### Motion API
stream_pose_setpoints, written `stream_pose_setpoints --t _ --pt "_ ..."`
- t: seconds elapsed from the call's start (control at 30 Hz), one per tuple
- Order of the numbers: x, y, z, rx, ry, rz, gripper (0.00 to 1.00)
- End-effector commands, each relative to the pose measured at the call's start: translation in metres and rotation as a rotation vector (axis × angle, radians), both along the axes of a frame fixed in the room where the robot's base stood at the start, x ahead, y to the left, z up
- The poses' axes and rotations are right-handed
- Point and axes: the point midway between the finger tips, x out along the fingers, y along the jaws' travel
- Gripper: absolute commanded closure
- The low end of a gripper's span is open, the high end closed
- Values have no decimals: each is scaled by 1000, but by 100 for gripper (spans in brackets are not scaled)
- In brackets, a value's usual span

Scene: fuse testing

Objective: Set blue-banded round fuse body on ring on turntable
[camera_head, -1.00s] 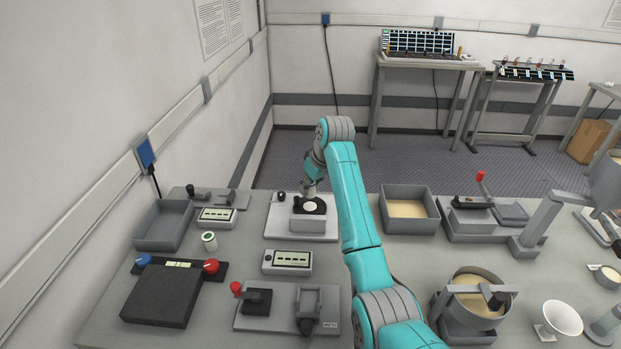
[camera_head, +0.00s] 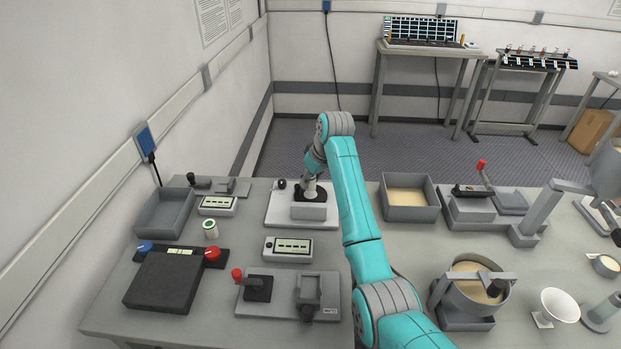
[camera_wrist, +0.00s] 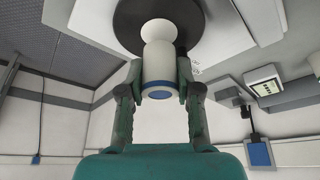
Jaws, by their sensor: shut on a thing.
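My gripper (camera_wrist: 160,85) is shut on the blue-banded round fuse body (camera_wrist: 158,64), a white cylinder with a blue band at its near end. In the head view my gripper (camera_head: 311,180) is over the turntable (camera_head: 301,197), a dark disc on a grey block. In the wrist view the dark turntable disc (camera_wrist: 128,18) lies beyond the fuse body. A white rounded piece (camera_wrist: 158,31), apparently the ring, shows between the fuse body and the disc. The fuse body lines up with it; I cannot tell whether they touch.
A grey tray (camera_head: 166,214) is at the left and a display box (camera_head: 288,249) in front. A bin (camera_head: 408,214) stands to the right. My arm crosses the bench right of the turntable.

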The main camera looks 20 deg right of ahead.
Motion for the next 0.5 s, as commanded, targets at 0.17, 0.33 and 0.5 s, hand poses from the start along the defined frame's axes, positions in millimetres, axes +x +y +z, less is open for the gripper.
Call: stream_pose_setpoints --t 0.17,0.33,0.5 --pt "0 0 -3 0 0 0 100" --pt "0 0 -6 0 -1 0 100" --pt "0 0 -7 0 -1 0 42"
